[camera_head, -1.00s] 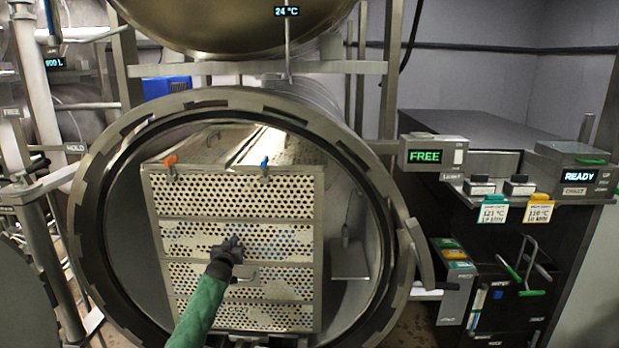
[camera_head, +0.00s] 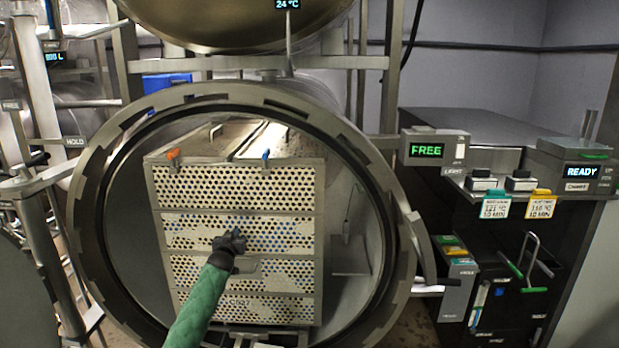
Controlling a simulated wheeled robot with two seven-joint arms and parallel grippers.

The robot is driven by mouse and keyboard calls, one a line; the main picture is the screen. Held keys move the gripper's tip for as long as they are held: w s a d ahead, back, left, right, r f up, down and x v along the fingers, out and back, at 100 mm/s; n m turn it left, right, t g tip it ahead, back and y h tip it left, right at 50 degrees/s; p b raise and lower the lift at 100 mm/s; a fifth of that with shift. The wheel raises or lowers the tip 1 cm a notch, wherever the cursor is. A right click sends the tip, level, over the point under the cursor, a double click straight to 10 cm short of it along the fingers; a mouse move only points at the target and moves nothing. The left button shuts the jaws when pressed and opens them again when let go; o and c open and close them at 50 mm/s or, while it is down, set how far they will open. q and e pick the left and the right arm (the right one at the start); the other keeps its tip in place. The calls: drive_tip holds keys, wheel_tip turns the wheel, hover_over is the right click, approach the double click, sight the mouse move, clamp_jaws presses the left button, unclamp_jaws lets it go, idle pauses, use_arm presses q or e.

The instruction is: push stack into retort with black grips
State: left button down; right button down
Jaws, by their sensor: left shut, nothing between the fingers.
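The stack (camera_head: 290,190) is several perforated metal trays one above another, standing inside the round opening of the retort (camera_head: 92,180). An orange clip (camera_head: 173,154) and a blue clip (camera_head: 266,154) sit on its top front edge. My left gripper (camera_head: 236,236), black at the end of a green-sleeved arm, is shut and empty at the front of the stack, near its middle. Whether it touches the tray front, I cannot tell. A handle on the tray front (camera_head: 246,267) shows just right of the gripper. My right gripper is not in view.
A "FREE" display (camera_head: 428,150) hangs right of the retort rim. A bench (camera_head: 455,115) with a "READY" box (camera_head: 582,171), teal and yellow tags and green-gripped handles (camera_head: 530,265) stands at the right. Pipes (camera_head: 40,150) run along the left. Some room shows inside the retort, right of the stack.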

use_arm(q)
drive_tip(key=shift+w+r+b, duration=0.25)
drive_tip(key=shift+b, duration=0.1)
drive_tip(key=w+b, duration=0.1)
drive_tip(key=w, duration=0.1)
drive_tip(key=shift+w+d+f+b, duration=0.1)
drive_tip(key=shift+w+b, duration=0.2)
drive_tip(key=shift+w, duration=0.05)
drive_tip(key=shift+w+r+b, duration=0.25)
drive_tip(key=shift+w+b, duration=0.05)
drive_tip(key=shift+b, duration=0.2)
